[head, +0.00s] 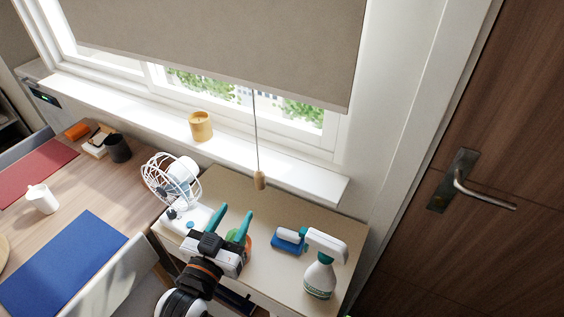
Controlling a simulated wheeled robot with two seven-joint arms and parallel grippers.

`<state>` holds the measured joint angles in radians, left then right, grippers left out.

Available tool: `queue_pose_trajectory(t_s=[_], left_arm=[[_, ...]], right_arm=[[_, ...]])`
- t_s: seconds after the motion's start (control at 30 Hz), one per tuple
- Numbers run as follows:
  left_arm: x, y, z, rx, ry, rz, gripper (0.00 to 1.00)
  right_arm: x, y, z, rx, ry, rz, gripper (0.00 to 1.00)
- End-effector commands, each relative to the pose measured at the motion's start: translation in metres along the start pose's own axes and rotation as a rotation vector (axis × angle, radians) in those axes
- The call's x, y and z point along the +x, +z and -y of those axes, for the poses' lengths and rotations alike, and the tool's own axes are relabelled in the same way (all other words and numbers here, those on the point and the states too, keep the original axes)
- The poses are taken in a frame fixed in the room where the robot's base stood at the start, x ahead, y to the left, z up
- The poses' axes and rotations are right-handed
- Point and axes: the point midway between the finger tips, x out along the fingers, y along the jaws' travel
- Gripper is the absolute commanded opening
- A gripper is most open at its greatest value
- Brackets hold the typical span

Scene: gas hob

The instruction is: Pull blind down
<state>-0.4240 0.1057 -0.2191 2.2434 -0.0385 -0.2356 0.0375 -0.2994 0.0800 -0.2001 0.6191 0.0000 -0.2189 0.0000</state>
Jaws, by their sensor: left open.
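The beige roller blind (225,40) covers the upper part of the window, and its lower edge hangs above the sill with glass showing below. A thin cord (256,130) hangs from its lower edge and ends in a small wooden pull knob (260,180) over the cabinet top. My left gripper (233,222) is open and empty, with teal fingertips, in front and to the left of the knob and apart from it. My right gripper is not in view.
A white fan (175,180) stands left of my gripper. A yellow candle (200,126) sits on the sill (290,175). A brown door (500,140) is at right.

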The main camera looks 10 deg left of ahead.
Motion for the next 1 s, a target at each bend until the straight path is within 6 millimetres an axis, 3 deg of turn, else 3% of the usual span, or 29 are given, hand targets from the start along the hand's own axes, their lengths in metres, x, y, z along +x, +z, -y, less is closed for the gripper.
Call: queue_pose_trajectory(t_s=[0.27, 0.7, 1.0], left_arm=[[0.01, 0.001, 0.0, 0.001, 0.001, 0.001, 0.45], [0.092, 0.002, 0.0, 0.0, 0.0, 0.0, 0.45], [0.119, 0.0, 0.0, 0.0, 0.0, -0.001, 0.45]], right_arm=[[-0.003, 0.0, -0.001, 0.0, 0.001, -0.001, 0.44], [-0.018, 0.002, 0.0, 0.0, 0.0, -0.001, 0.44], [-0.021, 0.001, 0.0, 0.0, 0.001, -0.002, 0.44]])
